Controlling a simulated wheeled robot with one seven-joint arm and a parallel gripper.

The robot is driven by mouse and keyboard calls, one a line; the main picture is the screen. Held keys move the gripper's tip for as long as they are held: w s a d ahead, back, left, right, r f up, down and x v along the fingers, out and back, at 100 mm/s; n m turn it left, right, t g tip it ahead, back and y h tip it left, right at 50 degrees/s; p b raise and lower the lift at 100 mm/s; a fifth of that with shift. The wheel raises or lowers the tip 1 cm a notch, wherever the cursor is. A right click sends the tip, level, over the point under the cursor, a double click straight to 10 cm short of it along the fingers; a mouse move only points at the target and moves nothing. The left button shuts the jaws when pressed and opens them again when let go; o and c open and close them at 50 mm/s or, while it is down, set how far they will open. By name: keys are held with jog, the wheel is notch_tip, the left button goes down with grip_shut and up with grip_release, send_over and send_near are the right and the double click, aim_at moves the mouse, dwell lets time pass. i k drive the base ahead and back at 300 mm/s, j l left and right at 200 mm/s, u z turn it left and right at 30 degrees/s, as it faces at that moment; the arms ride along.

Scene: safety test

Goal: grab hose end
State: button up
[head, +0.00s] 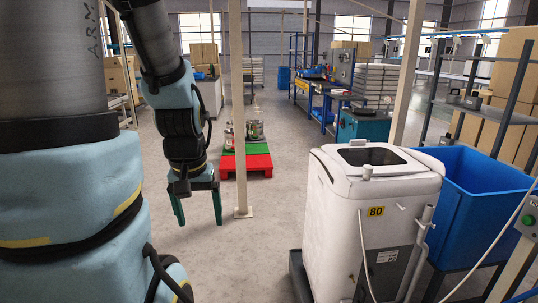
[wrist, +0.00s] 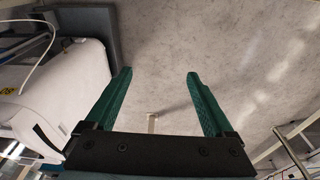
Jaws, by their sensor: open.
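A thin pale line, perhaps this hose (wrist: 42,52), curves at the upper left of the wrist view, by the white machine (wrist: 72,78). My gripper (head: 199,222) points down, left of the machine and apart from it.
A blue bin (head: 470,210) stands right of the machine. A second pale line (head: 495,230) runs near a control box (head: 527,218) at the right edge. A thin post (head: 238,120) stands behind my gripper, with a red pallet (head: 257,163) beyond. Floor between gripper and machine is clear.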

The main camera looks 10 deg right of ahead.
aim_at(425, 220)
jog(key=i+l, duration=0.1)
jog(key=i, duration=0.6)
jog(key=i+z, duration=0.15)
jog(key=z, duration=0.25)
jog(key=i+z, duration=0.15)
jog(key=z, duration=0.25)
jog(key=i+j+z, duration=0.15)
jog(key=z, duration=0.6)
